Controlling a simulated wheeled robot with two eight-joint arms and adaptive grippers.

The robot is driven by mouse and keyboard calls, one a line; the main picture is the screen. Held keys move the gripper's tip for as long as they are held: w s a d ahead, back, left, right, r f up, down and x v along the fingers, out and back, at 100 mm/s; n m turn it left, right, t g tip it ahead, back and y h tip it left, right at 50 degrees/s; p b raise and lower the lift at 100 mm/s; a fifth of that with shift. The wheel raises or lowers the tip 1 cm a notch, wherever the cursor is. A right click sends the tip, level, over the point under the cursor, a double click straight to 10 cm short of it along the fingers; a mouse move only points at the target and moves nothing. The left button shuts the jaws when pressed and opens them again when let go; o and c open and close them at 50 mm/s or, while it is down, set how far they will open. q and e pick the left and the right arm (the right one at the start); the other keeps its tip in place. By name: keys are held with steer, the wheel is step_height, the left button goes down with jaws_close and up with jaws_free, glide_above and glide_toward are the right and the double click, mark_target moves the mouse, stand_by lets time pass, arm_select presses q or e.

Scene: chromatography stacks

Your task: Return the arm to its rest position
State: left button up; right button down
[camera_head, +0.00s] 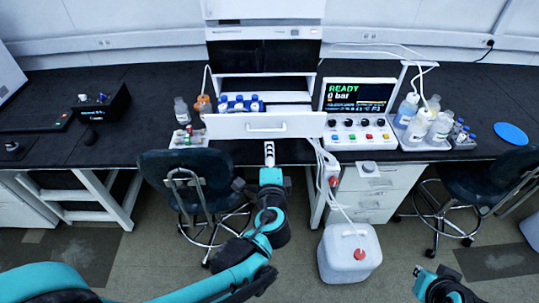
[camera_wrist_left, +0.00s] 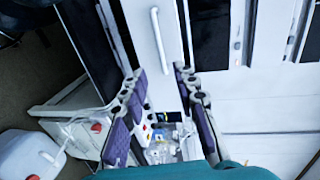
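My left arm reaches up from the lower left in the head view. Its left gripper (camera_head: 269,152) is in front of and just below the white drawer front (camera_head: 225,128) of the instrument stack. In the left wrist view the two purple-padded fingers (camera_wrist_left: 160,72) are spread apart with nothing between them. The drawer handle (camera_wrist_left: 160,40) shows beyond the fingertips, with no visible contact. The drawer is pulled out, with blue-capped bottles (camera_head: 240,104) behind its front. My right gripper (camera_head: 428,277) is low at the right of the head view; its finger state is unclear.
A white container (camera_head: 349,254) with a red cap stands on the floor right of my left arm. Chairs (camera_head: 190,180) stand at the bench's left and right. Tubes hang beside the drawer. A control panel (camera_head: 358,110) reads "READY 0 bar".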

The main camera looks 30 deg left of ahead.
stand_by(0.5)
arm_select(q)
steer(key=s+d+f+n+g+h, duration=0.5)
steer(key=s+d+n+h, duration=0.3)
steer(key=n, duration=0.3)
steer(key=shift+s+d+f+n+g, duration=0.3)
steer(key=shift+s+d+g, duration=0.3)
steer(key=shift+s+d, duration=0.3)
